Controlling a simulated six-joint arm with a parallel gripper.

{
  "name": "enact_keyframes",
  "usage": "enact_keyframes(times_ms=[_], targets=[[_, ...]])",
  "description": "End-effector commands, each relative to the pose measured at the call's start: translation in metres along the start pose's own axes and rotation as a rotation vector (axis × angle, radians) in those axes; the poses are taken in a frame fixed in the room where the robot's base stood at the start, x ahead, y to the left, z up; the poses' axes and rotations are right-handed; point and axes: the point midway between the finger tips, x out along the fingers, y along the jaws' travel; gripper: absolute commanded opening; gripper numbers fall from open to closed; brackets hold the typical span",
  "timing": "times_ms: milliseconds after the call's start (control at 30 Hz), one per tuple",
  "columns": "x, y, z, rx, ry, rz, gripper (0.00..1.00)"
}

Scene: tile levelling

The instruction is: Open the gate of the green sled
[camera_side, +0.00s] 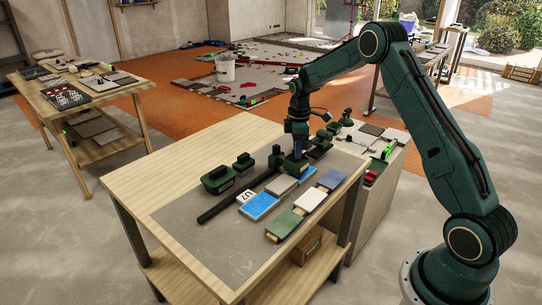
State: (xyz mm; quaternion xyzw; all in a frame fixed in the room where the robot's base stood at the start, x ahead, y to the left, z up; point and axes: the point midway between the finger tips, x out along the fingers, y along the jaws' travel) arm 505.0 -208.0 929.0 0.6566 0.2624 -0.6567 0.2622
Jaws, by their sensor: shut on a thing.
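A dark green block-shaped piece, which I take for the green sled (292,167), sits at the black rail (237,201) on the worktable. My gripper (298,154) points straight down right at this piece and is shut on it. The fingertips are too small and dark to make out. I cannot tell which part they grip, or how the gate stands. Another dark green upright piece (276,158) stands just left of the gripper, close to the rail.
A green tray-like holder (217,181) and a smaller green piece (243,162) stand behind the rail. Blue, grey, white and green tiles (260,206) lie in front of it. The table's left part (150,178) is bare. A side bench (374,185) adjoins at right.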

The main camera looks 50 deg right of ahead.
Motion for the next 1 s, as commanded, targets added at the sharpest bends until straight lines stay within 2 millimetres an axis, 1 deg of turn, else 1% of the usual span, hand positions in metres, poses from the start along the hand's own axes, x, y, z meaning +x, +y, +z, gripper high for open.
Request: enact_keyframes(times_ms=[167,367,1000], targets=[[-0.0007,0.0001,0.0000,0.062,0.000,0.000,0.05],[-0.0008,0.0002,0.0000,0.187,0.000,0.001,0.05],[-0.0012,0.0004,0.0001,0.777,0.001,0.001,0.05]])
